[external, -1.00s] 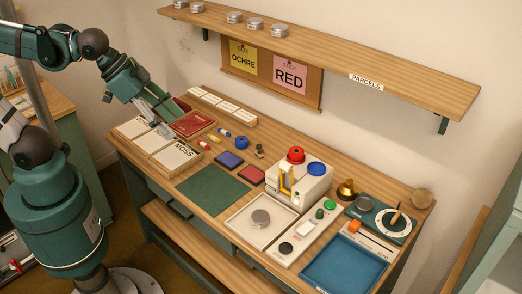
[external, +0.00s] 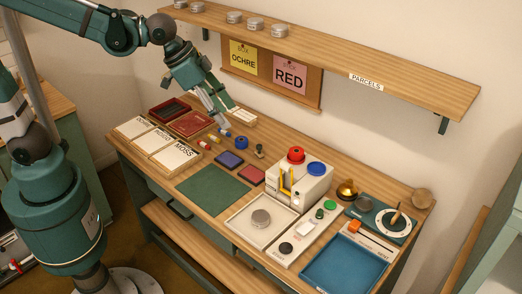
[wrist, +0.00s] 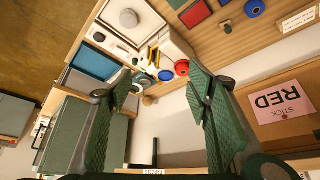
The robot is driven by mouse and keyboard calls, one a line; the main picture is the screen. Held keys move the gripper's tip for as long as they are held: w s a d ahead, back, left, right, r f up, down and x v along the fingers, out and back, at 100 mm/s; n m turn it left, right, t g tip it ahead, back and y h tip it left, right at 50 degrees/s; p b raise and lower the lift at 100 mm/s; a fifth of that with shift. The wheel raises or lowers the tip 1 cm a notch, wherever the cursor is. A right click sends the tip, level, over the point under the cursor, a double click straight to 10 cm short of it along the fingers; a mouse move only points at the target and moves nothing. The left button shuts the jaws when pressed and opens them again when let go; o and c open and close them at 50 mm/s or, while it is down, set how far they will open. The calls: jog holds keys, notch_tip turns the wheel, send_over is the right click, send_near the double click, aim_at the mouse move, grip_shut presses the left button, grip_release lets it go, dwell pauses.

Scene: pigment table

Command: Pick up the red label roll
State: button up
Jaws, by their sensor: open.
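The red label roll (external: 296,154) sits on top of the white block (external: 303,182), at the left of its top, right of the table's middle. It also shows in the wrist view (wrist: 182,67), between my fingers and nearer the right one. My gripper (external: 222,112) is open and empty above the back left part of the table, well left of the roll and apart from it. Both green fingers spread wide in the wrist view (wrist: 160,78), with nothing between their pads.
A blue roll (external: 317,168) is beside the red one on the block, with yellow parts below. Another blue roll (external: 241,142) lies on the table near my gripper. The shelf (external: 330,50) overhangs the back. A brass object (external: 347,189) stands right of the block.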

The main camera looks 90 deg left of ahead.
jog(key=w+a+f+p, duration=0.1)
jog(key=w+a+f, duration=0.15)
jog(key=w, duration=0.35)
jog(key=w+a+f, duration=0.2)
jog(key=w+f, duration=0.1)
jog(key=w, duration=0.3)
jog(key=g+p, duration=0.1)
jog(key=p, duration=0.1)
send_near(296, 151)
jog(key=w, duration=0.1)
jog(key=shift+f, duration=0.2)
jog(key=shift+x, duration=1.3)
jog(key=shift+f, duration=0.15)
jog(key=shift+b+x, duration=0.35)
jog(key=shift+x, duration=2.1)
jog(key=shift+s+a+f, duration=0.1)
jog(key=shift+s, duration=0.1)
